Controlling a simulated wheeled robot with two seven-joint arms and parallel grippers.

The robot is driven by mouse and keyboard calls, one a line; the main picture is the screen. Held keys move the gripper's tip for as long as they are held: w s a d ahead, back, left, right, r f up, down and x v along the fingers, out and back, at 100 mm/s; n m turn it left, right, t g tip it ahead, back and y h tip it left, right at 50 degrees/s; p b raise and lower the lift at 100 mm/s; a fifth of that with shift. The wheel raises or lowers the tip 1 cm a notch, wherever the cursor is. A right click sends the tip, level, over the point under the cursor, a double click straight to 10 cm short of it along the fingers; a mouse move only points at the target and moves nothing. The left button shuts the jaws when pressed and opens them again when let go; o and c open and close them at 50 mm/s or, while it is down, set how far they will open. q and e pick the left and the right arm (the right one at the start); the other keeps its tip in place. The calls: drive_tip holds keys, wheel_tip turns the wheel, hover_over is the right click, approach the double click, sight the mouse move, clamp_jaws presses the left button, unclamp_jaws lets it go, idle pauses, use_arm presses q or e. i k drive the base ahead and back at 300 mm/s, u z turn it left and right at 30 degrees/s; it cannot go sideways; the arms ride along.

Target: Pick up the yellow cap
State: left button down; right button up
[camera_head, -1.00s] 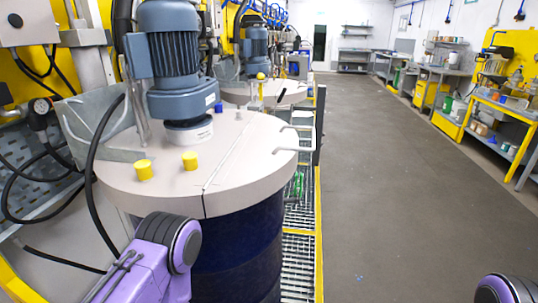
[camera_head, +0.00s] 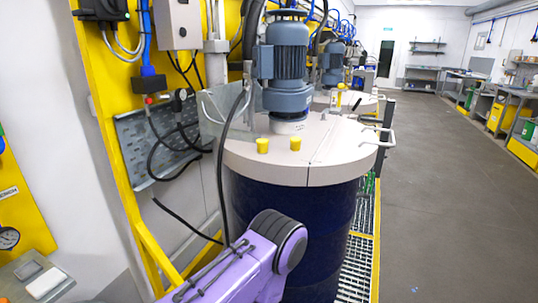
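Two yellow caps stand upright on the pale round drum lid (camera_head: 345,150), in front of the grey-blue agitator motor (camera_head: 282,62). The left yellow cap (camera_head: 262,145) is near the lid's front left edge. The right yellow cap (camera_head: 295,143) is a little to its right. A purple part of my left arm shows low in the middle, in front of the dark blue drum (camera_head: 318,225). Neither gripper is in the picture.
A black hose hangs beside the drum's left side. A yellow frame (camera_head: 112,130) and a grey perforated panel (camera_head: 150,140) are to the left. A yellow-edged grating (camera_head: 357,262) runs right of the drum. The grey floor (camera_head: 450,210) farther right is clear.

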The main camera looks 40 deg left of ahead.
sight(295, 142)
drive_tip(key=k, duration=0.35)
drive_tip(key=u, duration=0.95)
